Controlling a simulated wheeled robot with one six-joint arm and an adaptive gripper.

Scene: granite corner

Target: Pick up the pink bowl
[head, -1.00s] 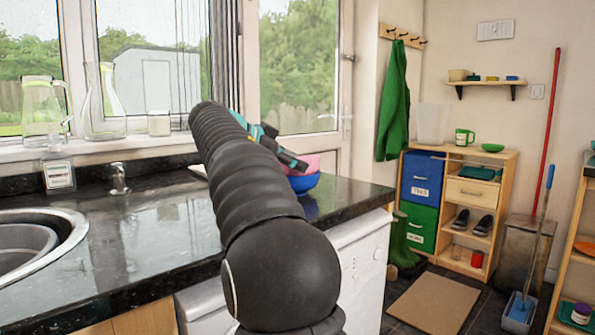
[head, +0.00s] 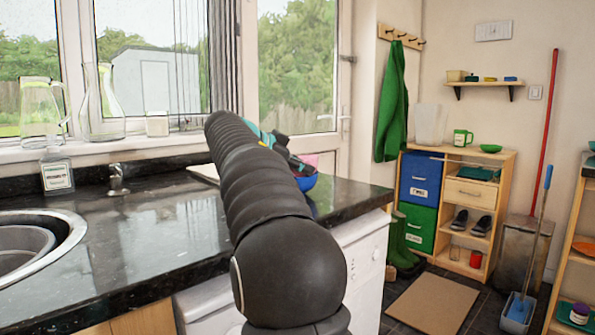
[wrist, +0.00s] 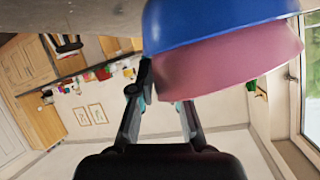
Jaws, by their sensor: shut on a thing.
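The pink bowl (wrist: 228,62) sits against the blue bowl (wrist: 215,22) in the wrist view, which is turned over, with the worktop at the top. In the head view the pink bowl (head: 314,160) shows as a small patch above the blue bowl (head: 308,183), near the worktop's far right end. My gripper (wrist: 165,88) is shut on the pink bowl's edge. One finger shows along the bowl's left side; the other fingertip is hidden behind the bowl. In the head view my gripper (head: 290,155) partly covers the bowls. I cannot tell whether the bowls are apart.
The dark worktop (head: 150,235) is mostly clear between the sink (head: 30,245) and the bowls. A bottle (head: 56,172) stands behind the sink. Glass jugs (head: 102,105) stand on the windowsill. A cubby shelf (head: 465,190) stands beyond the worktop's right end.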

